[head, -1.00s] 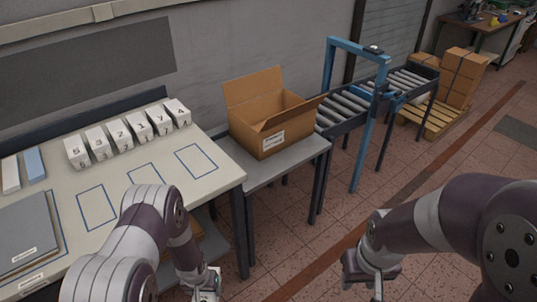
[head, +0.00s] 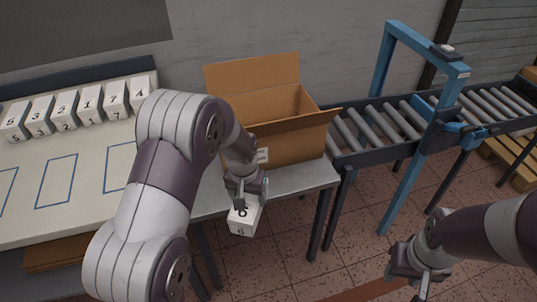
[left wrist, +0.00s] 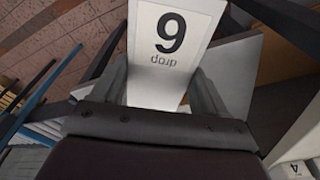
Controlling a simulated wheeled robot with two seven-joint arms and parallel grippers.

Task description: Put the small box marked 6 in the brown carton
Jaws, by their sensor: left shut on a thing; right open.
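The small white box marked 6 (head: 241,221) is held in my left gripper (head: 246,190), which is shut on it. In the left wrist view the box (left wrist: 172,60) fills the space between the fingers, its number and small print upside down. The open brown carton (head: 290,148) stands on a grey side table, flaps up. The held box hangs in front of the table's front edge, outside the carton and apart from it. My left forearm hides the carton's left front corner. My right gripper (head: 420,284) is open and empty over the floor at the lower right.
A row of several white numbered boxes (head: 65,108) stands at the back of the cream table (head: 100,200), which has blue outlined rectangles. A roller conveyor (head: 375,128) with a blue frame (head: 405,180) stands right of the carton. Floor in front is open.

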